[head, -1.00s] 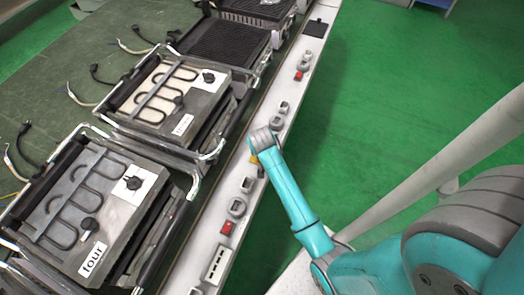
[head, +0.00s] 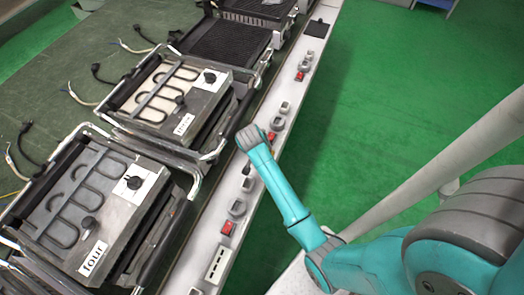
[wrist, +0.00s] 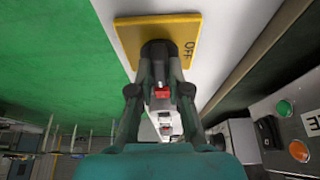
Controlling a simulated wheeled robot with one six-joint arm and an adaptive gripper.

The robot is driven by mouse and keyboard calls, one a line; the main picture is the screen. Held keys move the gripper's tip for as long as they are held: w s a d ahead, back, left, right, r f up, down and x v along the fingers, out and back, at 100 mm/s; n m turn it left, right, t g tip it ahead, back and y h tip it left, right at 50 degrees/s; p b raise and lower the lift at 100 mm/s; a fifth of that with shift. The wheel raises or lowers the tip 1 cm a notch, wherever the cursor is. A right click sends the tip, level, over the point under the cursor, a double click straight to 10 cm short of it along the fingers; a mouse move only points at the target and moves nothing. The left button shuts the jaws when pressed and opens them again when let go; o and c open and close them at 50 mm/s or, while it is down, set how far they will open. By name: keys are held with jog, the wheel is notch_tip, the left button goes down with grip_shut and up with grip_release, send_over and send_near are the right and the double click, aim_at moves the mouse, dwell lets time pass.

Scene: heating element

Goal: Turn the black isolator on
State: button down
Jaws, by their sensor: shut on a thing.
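The black isolator knob (wrist: 158,55) stands on a yellow plate (wrist: 136,30) in the wrist view. The word OFF reads sideways along the plate's right side; no other wording on the plate shows. My gripper (wrist: 160,90) has one finger on each side of the knob and is shut on it. The fingers cover part of the knob, so its exact angle is hard to tell. In the head view the end of my arm (head: 250,137) is over the middle of the white rail, and it hides the isolator.
The narrow white rail (head: 285,100) carries several red and grey switches and sockets. Heating units labelled "four" (head: 92,258) and "three" (head: 183,124) sit close along its left. Green floor (head: 370,110) lies open on the right.

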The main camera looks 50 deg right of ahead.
jog(key=c, duration=1.1)
grip_release()
jog(key=v, duration=1.2)
